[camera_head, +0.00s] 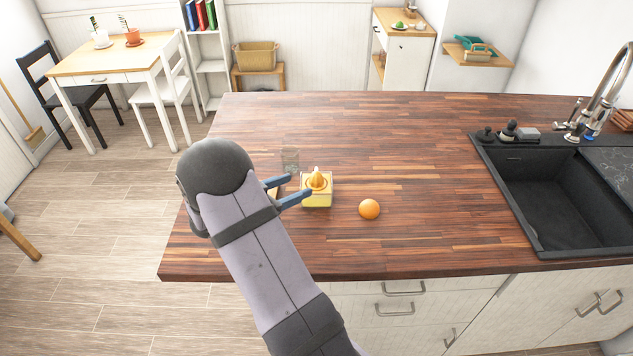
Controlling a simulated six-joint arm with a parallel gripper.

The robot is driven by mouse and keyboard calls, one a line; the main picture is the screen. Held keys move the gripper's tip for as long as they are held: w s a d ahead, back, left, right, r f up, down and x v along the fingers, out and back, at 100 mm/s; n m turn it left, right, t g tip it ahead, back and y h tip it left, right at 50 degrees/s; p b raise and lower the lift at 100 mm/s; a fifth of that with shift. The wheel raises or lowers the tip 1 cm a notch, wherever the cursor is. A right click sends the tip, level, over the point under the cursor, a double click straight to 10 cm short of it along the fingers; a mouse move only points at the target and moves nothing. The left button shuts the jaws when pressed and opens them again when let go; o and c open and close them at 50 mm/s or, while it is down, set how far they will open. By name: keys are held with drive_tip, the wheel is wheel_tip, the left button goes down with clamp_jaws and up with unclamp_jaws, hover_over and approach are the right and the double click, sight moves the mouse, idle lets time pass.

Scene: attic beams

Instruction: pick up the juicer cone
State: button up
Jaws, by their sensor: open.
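The orange juicer cone (316,180) sits on top of a yellow and white juicer base (317,200) on the wooden counter. My gripper (294,189) is open at the left of the cone, with its two blue fingers pointing right towards it. The nearer finger's tip reaches close to the juicer's left side; whether it touches cannot be told. My arm and wrist hide part of the counter to the left of the juicer.
An orange (369,209) lies right of the juicer. A clear glass (290,160) stands just behind my gripper. A small object partly shows between the fingers. A black sink (560,205) with a faucet is at the right. The counter's back and middle are clear.

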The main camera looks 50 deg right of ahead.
sight(313, 179)
drive_tip(key=shift+s+p+x, duration=0.2)
drive_tip(key=shift+p+x, duration=0.25)
drive_tip(key=shift+x, duration=0.75)
drive_tip(key=shift+d+r+p, duration=0.15)
drive_tip(key=shift+d+p, duration=0.35)
drive_tip(key=shift+d, duration=0.05)
drive_tip(key=shift+p+x, duration=0.9)
drive_tip(key=shift+x, duration=1.15)
drive_tip(key=shift+c, duration=0.7)
drive_tip(key=c, duration=1)
